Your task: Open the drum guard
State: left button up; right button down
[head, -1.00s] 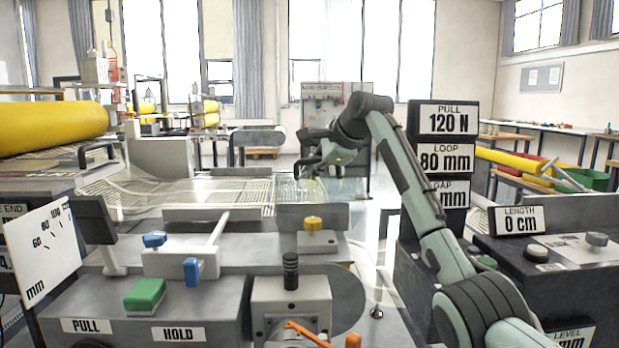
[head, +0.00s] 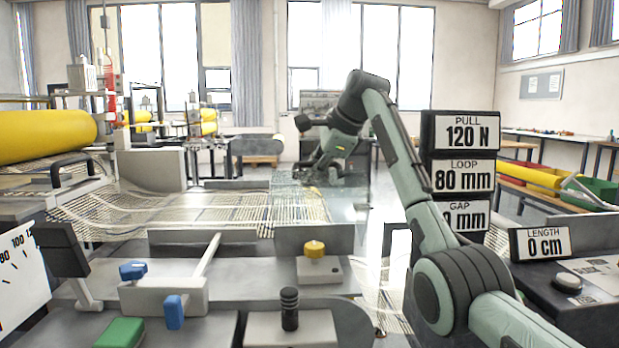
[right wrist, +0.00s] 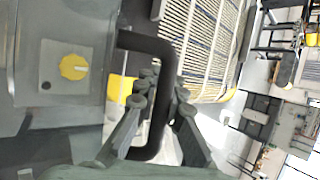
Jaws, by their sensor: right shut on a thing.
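The drum guard (head: 300,205) looks like a clear panel in the middle of the head view, in front of the mesh. Its edges are faint, so I cannot tell how far it is open. My right gripper (head: 326,170) is at the panel's far upper part. In the right wrist view, my right gripper (right wrist: 163,92) has its fingers on both sides of a black bent bar handle (right wrist: 150,45) and is shut on it. In the head view the handle is hidden behind the gripper. My left gripper is in neither view.
A yellow-knobbed switch (head: 314,249) and a black knob (head: 289,308) stand on the front deck, beside blue levers (head: 174,309) and a green button (head: 120,332). A yellow roll (head: 45,136) is at left. Display signs (head: 463,177) stand close to my right arm.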

aim_at(336, 172)
jog(key=shift+d+f, duration=0.1)
jog(key=shift+f, duration=0.3)
dwell(0.8)
jog(key=c, duration=1.9)
grip_release()
jog(key=shift+w, duration=0.1)
jog(key=shift+r, duration=0.35)
jog(key=v, duration=1.1)
jog(key=shift+s+d+r, duration=0.2)
